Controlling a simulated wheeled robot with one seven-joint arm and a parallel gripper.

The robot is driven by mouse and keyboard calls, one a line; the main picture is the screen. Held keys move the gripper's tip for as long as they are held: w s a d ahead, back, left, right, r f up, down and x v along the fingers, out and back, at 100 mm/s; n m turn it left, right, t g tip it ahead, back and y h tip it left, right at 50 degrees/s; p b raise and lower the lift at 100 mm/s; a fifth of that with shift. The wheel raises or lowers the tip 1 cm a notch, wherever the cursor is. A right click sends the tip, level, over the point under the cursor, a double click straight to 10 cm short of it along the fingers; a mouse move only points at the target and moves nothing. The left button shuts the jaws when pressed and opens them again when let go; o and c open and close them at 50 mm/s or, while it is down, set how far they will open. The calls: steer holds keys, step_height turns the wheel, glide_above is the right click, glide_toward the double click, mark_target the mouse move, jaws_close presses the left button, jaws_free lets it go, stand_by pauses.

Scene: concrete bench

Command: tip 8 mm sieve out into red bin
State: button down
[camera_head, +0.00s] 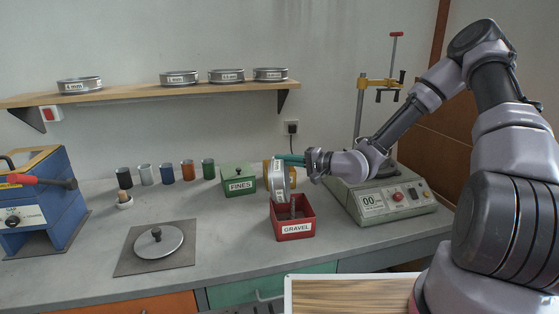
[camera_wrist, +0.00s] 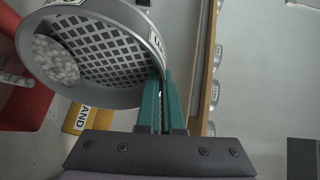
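My gripper (camera_head: 292,160) has its teal fingers shut on the rim of a round metal sieve (camera_head: 278,182). The sieve is tipped nearly on edge above the red bin (camera_head: 281,236), which is labelled GRAVEL. In the wrist view, the fingers (camera_wrist: 160,105) pinch the sieve wall (camera_wrist: 110,98), and its square-holed mesh shows. Pale gravel (camera_wrist: 55,60) is gathered at the low side of the sieve. A pale strip of what looks like gravel shows beside it over the red bin (camera_wrist: 22,108). The sieve's size label is not readable.
A green FINES bin (camera_head: 239,182) stands left of the red bin, and a yellow SAND bin (camera_wrist: 88,118) behind the sieve. A scale (camera_head: 385,200) stands right. Several sieves line the shelf (camera_head: 150,94). A lidded pan (camera_head: 157,241) lies left on the bench.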

steer(key=d+f+m+t+y, duration=0.1)
steer(key=d+m+t+y, duration=0.2)
steer(key=d+y, duration=0.2)
steer(key=shift+s+d+f+m+t, duration=0.3)
steer(key=shift+s+d+f, duration=0.1)
steer(key=shift+d, duration=1.4)
steer(key=shift+d+y, duration=0.1)
steer(key=shift+y, duration=0.2)
stand_by(0.5)
steer(key=a+f+n+g+h, duration=0.1)
steer(key=a+n+g+h, duration=0.2)
steer(key=a+h, duration=0.7)
steer(key=w+a+f+n+g+h, duration=0.1)
steer(key=a+f+n+g+h, duration=0.1)
steer(key=a+h, duration=0.8)
steer(key=shift+w+a+f+n+g+h, duration=0.15)
steer(key=shift+w+a+n+g+h, duration=0.2)
steer(key=shift+n+g, duration=0.65)
